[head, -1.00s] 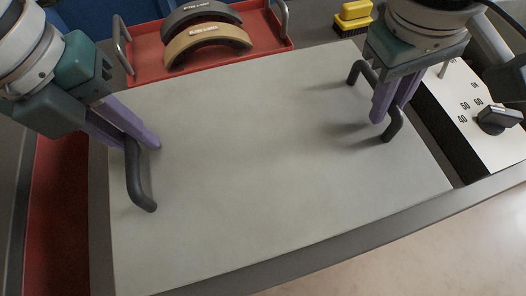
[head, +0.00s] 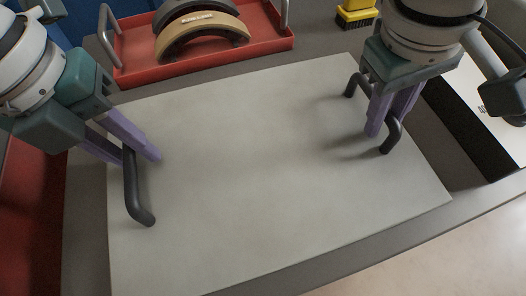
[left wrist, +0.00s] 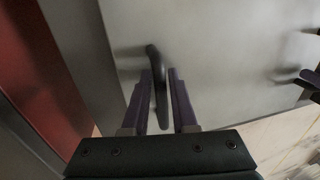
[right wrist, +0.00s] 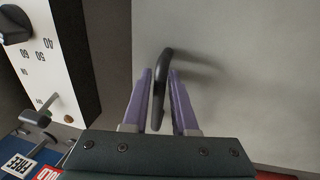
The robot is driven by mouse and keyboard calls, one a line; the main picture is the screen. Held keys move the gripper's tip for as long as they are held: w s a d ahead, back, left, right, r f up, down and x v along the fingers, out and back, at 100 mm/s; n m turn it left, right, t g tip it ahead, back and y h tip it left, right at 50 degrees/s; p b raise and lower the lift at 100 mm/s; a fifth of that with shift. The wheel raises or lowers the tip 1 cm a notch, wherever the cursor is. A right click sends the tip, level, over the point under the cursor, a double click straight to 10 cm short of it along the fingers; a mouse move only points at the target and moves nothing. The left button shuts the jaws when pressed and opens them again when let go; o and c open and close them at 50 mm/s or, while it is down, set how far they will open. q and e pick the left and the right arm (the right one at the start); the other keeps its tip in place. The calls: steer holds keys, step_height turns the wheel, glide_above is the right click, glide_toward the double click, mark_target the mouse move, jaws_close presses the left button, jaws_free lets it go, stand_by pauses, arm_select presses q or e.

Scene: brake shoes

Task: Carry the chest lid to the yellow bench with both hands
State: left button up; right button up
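The chest lid (head: 260,175) is a large flat pale grey panel with a dark bar handle at each end. In the left wrist view, that handle (left wrist: 155,75) passes between the two purple fingers. No yellow bench is in view.
A red tray (head: 125,76) with metal handles holds a tan brake shoe (head: 200,38) and a dark one behind it. A yellow brush (head: 357,14) stands at the back. A white dial panel (right wrist: 45,60) is close to the right end. Pale floor (head: 440,265) shows at lower right.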

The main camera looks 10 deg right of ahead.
arm_select(q)
steer(key=shift+o, duration=1.4)
arm_select(e)
steer(key=shift+o, duration=1.4)
arm_select(q)
steer(key=shift+r, duration=0.1)
arm_select(e)
steer(key=shift+r, duration=0.35)
arm_select(q)
step_height(320, 180, up, 12)
steer(key=a, duration=0.2)
steer(key=shift+s+a+f, duration=0.15)
steer(key=shift+s+f, duration=0.05)
arm_select(e)
step_height(320, 180, up, 11)
steer(key=a, duration=0.2)
steer(key=shift+s+a+r, duration=0.15)
steer(key=shift+s, duration=0.05)
